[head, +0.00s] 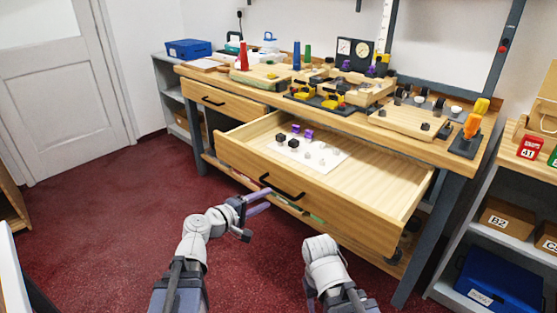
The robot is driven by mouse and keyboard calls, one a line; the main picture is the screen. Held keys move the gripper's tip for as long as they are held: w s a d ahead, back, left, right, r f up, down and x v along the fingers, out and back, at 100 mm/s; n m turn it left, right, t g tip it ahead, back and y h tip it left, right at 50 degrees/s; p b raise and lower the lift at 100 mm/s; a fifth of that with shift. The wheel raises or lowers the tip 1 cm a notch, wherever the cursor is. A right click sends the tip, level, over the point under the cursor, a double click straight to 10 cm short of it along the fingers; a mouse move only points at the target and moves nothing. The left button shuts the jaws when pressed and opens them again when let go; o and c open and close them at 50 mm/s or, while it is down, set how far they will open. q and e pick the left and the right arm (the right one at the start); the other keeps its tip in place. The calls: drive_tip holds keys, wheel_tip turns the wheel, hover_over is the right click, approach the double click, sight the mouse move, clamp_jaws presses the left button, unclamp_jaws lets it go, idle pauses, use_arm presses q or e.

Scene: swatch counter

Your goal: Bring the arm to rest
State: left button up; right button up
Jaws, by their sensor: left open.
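My left gripper (266,203) is open and empty. It is in front of the pulled-out drawer (385,194), left of and close to its dark handle (282,187). I cannot tell whether it touches the drawer front. My right arm (325,266) comes up from the bottom, right of the left one. Its gripper cannot be made out.
The drawer juts from the workbench (444,152) and holds a white sheet (325,168) with small dark, purple and pale pieces. Blocks and trays crowd the benchtop. A shelf with boxes (503,216) stands right. Red floor (95,215) is clear at left.

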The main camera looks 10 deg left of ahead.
use_arm(q)
drive_tip(key=s+d+f+m+g+y, duration=0.2)
drive_tip(key=s+d+f+m+g, duration=0.7)
drive_tip(key=s+d+f, duration=0.25)
drive_tip(key=s+a+f+m+g+y, duration=0.4)
drive_tip(key=s+a+f+m+y, duration=0.2)
drive_tip(key=s+y, duration=0.3)
wheel_tip(320, 180, up, 29)
drive_tip(key=p, duration=2.9)
drive_tip(key=shift+d+h, duration=0.2)
drive_tip(key=shift+h, duration=0.1)
